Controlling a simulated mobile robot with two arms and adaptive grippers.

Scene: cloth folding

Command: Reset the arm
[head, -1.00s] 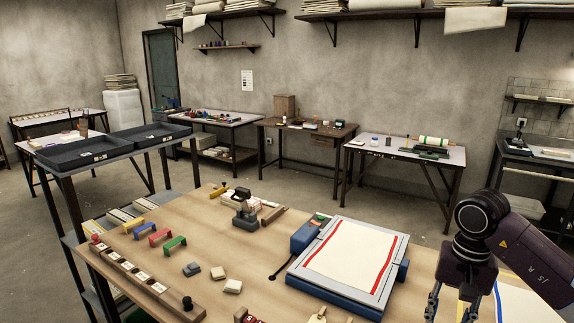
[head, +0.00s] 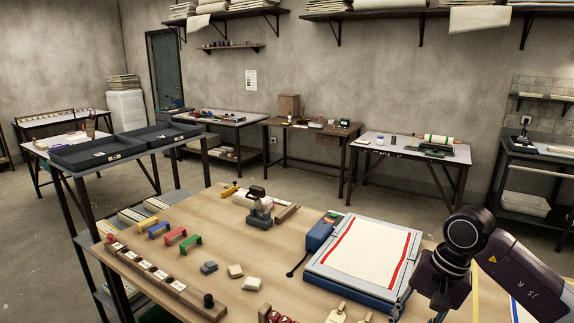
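My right arm comes in from the right, and its gripper (head: 418,308) hangs at the lower right, by the right edge of the printing frame. Its two fingers are spread apart with nothing seen between them; their tips are close to the picture's bottom edge. The blue and grey printing frame (head: 325,257) lies on the wooden table. A cream cloth (head: 366,251) with two red stripes lies flat on it. My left arm and gripper are not in view.
On the table (head: 235,213) stand a stamp press (head: 259,211), coloured arches (head: 176,236), grey and beige blocks (head: 236,271), a dark-knobbed wooden rack (head: 160,273) and tags (head: 337,313). Black trays (head: 97,151) sit on a stand at left. Workbenches line the back wall.

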